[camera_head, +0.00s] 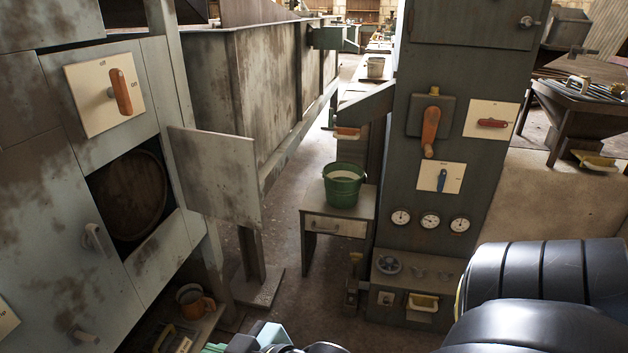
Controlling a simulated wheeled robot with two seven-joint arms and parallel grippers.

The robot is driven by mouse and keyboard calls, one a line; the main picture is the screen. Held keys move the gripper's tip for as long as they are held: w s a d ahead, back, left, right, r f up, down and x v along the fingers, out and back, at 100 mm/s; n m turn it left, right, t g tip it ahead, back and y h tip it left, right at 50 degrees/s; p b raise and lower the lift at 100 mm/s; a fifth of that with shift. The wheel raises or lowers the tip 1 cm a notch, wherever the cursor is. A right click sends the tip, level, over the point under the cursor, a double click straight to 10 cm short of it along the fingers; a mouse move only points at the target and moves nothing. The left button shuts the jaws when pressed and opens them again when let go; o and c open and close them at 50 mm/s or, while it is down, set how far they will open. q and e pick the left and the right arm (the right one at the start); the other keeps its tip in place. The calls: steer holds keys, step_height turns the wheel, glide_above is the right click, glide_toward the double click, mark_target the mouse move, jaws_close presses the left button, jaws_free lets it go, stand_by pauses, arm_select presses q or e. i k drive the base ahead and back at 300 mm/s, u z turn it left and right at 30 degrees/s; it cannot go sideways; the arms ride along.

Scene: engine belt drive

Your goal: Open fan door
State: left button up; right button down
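A flat, stained grey-green panel (215,175), which looks like the fan door, stands swung out from the left cabinet (40,190). Beside it, the cabinet has a square opening with a round, dark brown disc (130,195) inside, apparently the fan. The panel's near face shows no handle. A grey handle (96,240) sits on the cabinet front, left of the opening. Neither of my grippers shows clearly. Large black rounded arm links of mine fill the lower right corner. Small teal and grey parts at the bottom edge are cut off, and I cannot tell what they are.
A cream plate with an orange lever (121,91) is above the opening. A green bucket (343,185) stands on a small drawer table (338,215). A grey control column (440,150) with levers and gauges stands right of it.

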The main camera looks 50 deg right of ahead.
mark_target(218, 174)
steer(key=z, duration=1.65)
steer(key=k, duration=0.65)
steer(key=u, duration=0.65)
steer(key=i, duration=1)
steer(key=z, duration=0.05)
